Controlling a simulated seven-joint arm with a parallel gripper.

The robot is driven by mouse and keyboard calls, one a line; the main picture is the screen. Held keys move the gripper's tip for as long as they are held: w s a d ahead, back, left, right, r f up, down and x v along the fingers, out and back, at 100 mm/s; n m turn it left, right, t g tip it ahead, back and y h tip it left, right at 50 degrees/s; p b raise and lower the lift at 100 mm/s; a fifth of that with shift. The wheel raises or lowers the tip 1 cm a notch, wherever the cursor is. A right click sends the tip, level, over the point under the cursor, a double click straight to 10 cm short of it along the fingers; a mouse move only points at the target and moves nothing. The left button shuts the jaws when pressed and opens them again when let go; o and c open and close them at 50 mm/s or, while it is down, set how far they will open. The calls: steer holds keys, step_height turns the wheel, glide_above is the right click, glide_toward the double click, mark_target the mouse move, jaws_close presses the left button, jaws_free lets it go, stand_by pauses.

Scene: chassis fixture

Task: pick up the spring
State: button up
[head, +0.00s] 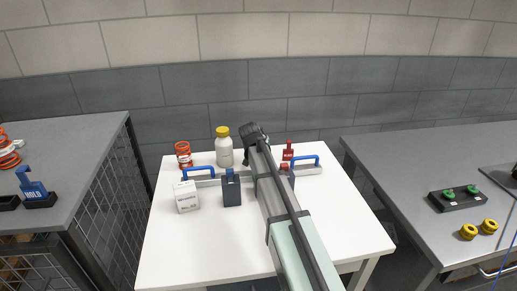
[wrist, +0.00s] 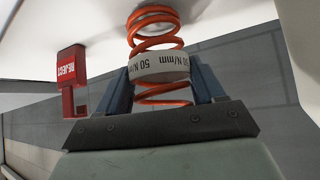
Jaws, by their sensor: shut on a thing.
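The spring (wrist: 153,40) is an orange coil with a white band printed "50 N/mm". In the wrist view it stands between the two blue fingers of my gripper (wrist: 162,78), which is shut on it around the band. The spring's far end meets or nearly meets the white surface; I cannot tell if there is a gap. In the head view my arm hides most of the gripper and the held spring.
A red REJECT tag (wrist: 70,75) stands beside the gripper; it also shows in the head view (head: 288,151). The white table (head: 165,255) holds a yellow-capped bottle (head: 224,150), a white carton (head: 186,197), a dark block (head: 232,190) and a red-orange banded item (head: 183,155).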

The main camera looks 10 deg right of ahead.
step_height(320, 180, up, 40)
steer(key=f, duration=0.1)
steer(key=s+a+n+y, duration=0.3)
steer(key=a+n+y, duration=0.15)
steer(key=a, duration=2.95)
steer(key=s+a+n+y, duration=0.1)
steer(key=s+a, duration=0.4)
steer(key=a, duration=0.5)
steer(key=s+a+n, duration=0.2)
steer(key=s+a, duration=0.3)
steer(key=a, duration=0.5)
steer(key=s+a+n+y, duration=0.1)
steer(key=s+a, duration=0.5)
steer(key=a, duration=0.4)
steer(key=shift+d+f, duration=0.1)
steer(key=shift+f, duration=7.4)
steer(key=shift+f, duration=0.15)
